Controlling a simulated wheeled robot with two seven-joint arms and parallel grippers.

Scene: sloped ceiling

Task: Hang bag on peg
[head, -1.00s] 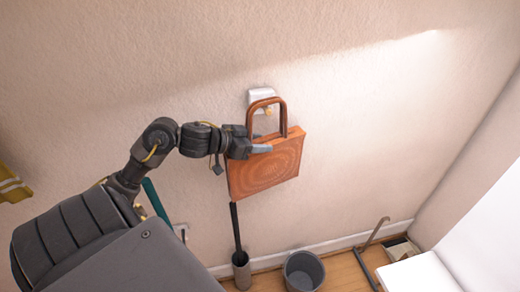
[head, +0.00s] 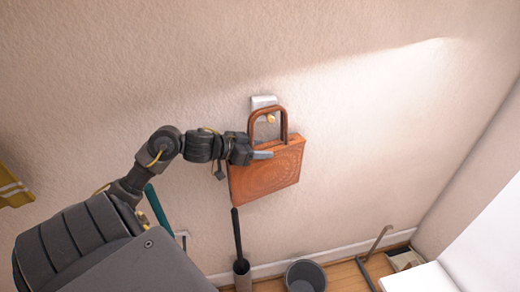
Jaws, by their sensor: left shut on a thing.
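An orange-brown bag (head: 268,176) with a stiff arched handle is upright against or close to the wall. My left gripper (head: 262,154) is shut on the bag near its upper left, below the handle. A wall mount with a small yellowish peg (head: 271,119) sits behind the handle, and the peg shows through the handle's opening. I cannot tell whether the handle is over the peg or only in front of it. My right gripper is not in view.
Below the bag stand a dark-handled brush in a holder (head: 242,272) and a grey bin (head: 305,275) on the wooden floor. A bent metal bar (head: 374,245) and a white surface (head: 420,278) are at the lower right. The wall around the bag is clear.

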